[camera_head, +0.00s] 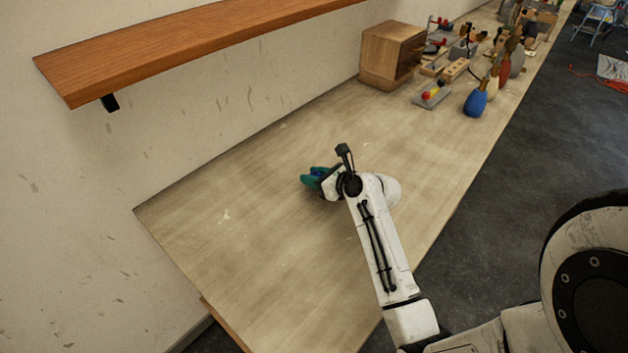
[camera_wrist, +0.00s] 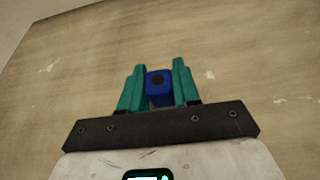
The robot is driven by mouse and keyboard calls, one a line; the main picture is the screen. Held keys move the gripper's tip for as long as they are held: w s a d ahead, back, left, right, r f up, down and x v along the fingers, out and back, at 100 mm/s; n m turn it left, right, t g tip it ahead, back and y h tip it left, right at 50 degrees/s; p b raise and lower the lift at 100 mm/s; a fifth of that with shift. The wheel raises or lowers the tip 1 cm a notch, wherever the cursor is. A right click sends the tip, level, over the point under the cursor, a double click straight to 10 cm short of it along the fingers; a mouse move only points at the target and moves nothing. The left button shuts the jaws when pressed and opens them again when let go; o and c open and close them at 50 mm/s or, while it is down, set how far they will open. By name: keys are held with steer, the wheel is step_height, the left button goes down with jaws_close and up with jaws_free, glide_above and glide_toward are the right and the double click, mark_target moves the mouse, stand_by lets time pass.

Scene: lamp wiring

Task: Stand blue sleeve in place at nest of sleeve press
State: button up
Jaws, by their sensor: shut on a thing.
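My gripper (camera_wrist: 160,82) has teal fingers and is shut on the blue sleeve (camera_wrist: 159,90), which sits between the fingertips in the wrist view. In the head view my gripper (camera_head: 312,178) is over the bare left part of the bench, and only a small bit of blue shows between the teal fingers. I cannot tell whether the sleeve touches the bench top. I cannot pick out the sleeve press or its nest with certainty among the small fixtures at the far end.
The bench top (camera_head: 250,240) is clear around my gripper. A wooden box (camera_head: 392,52) stands at the back. Beyond and right of it are several small fixtures, a grey plate with a red knob (camera_head: 431,95) and a blue-based upright thing (camera_head: 475,103). A wooden shelf (camera_head: 200,50) overhangs the wall side.

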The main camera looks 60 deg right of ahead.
steer(key=shift+f, duration=0.8)
steer(key=shift+f, duration=0.1)
steer(key=o, duration=1)
